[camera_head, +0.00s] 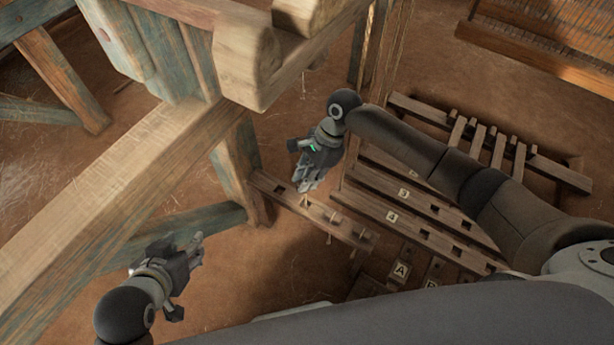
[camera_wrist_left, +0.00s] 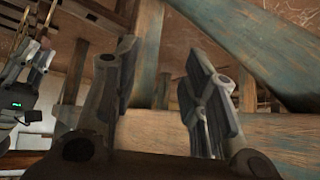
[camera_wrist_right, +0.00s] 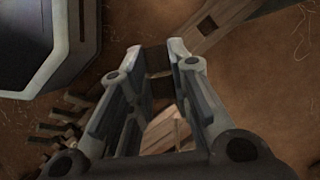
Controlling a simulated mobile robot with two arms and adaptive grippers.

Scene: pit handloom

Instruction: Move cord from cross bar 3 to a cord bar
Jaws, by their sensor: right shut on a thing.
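My right gripper (camera_head: 307,182) is near the middle of the head view, over the left end of a row of slatted bars. Its fingers are close together at the tips, also in the right wrist view (camera_wrist_right: 161,52). It is shut on the cord, which is too thin to make out between the tips. A holed bar (camera_head: 268,187) with pegs and thin strands hanging from it runs just below this gripper. Cross bars (camera_head: 372,206) with small labels lie to its right; I cannot read the numbers surely. My left gripper (camera_head: 192,250) is open and empty at the lower left, fingers apart in its wrist view (camera_wrist_left: 160,65).
A large wooden loom beam (camera_head: 110,190) crosses the left, with blue-worn posts (camera_head: 235,165) below it. A slatted rack (camera_head: 490,140) lies at right. A square tile marked A (camera_head: 401,270) is near the bars. Brown floor (camera_head: 300,110) shows between.

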